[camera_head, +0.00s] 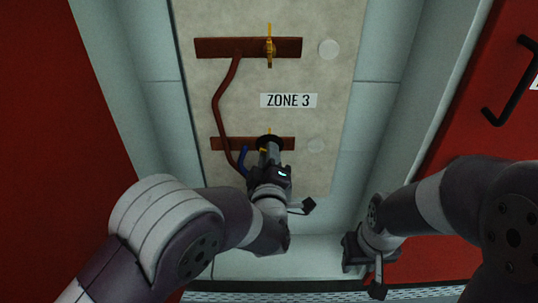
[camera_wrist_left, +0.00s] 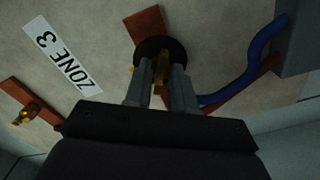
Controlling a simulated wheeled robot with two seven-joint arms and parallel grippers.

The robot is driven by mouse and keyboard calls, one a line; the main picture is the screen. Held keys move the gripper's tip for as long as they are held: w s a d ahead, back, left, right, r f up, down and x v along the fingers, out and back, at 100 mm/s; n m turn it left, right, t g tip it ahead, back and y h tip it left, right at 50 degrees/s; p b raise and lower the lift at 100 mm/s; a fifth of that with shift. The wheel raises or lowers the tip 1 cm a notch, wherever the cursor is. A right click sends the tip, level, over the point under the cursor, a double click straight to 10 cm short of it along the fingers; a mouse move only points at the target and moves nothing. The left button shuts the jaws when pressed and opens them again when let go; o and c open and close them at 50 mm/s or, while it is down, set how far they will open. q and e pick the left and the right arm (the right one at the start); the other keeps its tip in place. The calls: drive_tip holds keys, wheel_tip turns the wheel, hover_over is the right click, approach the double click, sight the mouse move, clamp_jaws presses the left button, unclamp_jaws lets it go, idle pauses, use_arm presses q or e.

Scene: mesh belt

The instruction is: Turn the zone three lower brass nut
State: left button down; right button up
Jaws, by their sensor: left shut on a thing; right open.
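The lower brass nut (camera_wrist_left: 160,68) sits in front of a dark round disc (camera_wrist_left: 150,48) on the lower red-brown bar (camera_head: 222,144), below the ZONE 3 label (camera_head: 289,100). My left gripper (camera_head: 269,146) is at this nut; in the left wrist view its two fingers (camera_wrist_left: 161,88) stand on either side of the brass and are shut on it. In the head view the gripper hides most of the nut. My right gripper (camera_head: 364,268) is low at the right, away from the panel fittings and empty; its fingertips are hard to make out.
An upper brass fitting (camera_head: 270,48) is on the upper red-brown bar (camera_head: 220,47). A red-brown pipe (camera_head: 217,105) curves down at the left, and a blue hose (camera_head: 244,160) runs close beside my left gripper. Pale side walls flank the panel. A black handle (camera_head: 510,90) is on the right red door.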

use_arm(q)
drive_tip(key=m+p, duration=0.3)
drive_tip(key=m, duration=0.8)
drive_tip(key=shift+p, duration=0.4)
drive_tip(key=shift+f+m, duration=0.1)
drive_tip(key=shift+m, duration=0.3)
drive_tip(key=c, duration=1.2)
unclamp_jaws()
drive_tip(key=shift+c, duration=0.2)
drive_tip(key=s, duration=1.2)
drive_tip(key=shift+s, duration=0.4)
